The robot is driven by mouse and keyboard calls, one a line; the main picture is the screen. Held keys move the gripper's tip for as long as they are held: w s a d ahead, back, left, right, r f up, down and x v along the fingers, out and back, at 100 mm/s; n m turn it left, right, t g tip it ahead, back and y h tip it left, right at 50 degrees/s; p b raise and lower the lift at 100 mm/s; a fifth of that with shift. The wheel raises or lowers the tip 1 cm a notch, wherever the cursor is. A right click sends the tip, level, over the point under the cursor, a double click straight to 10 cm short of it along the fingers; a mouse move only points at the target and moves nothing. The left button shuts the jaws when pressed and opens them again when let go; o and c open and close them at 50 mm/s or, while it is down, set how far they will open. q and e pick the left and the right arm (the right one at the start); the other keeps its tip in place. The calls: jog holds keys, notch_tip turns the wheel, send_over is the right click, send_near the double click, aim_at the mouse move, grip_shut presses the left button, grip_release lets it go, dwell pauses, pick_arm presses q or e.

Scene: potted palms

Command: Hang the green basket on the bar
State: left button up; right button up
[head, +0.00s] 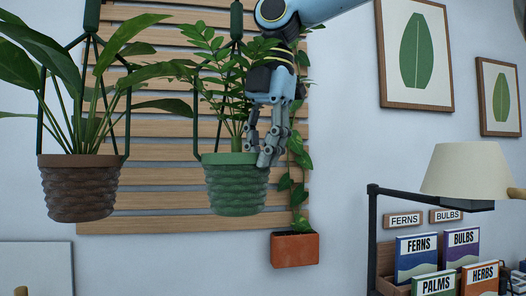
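The green basket (236,188) is in the middle of the head view, upright, with a leafy plant in it. Its dark green straps rise to a hanger piece (236,20) at the top edge. The bar is not visible, so I cannot tell whether the hanger is on it. My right gripper (262,153) comes down from above, with its fingers at the right part of the basket's rim. Whether the fingers grip the rim or only overlap it is unclear. My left gripper is out of view.
A brown basket (80,188) with a plant hangs to the left. A wooden slat panel (165,185) is behind. A terracotta wall pot (295,250) is below right. A lamp (472,170) and a rack of seed packets (416,252) stand at the right.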

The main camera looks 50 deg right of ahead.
jog(key=o, duration=0.6)
jog(key=shift+o, duration=0.2)
notch_tip(320, 180, up, 7)
jog(key=s, duration=0.1)
jog(key=shift+r, duration=0.2)
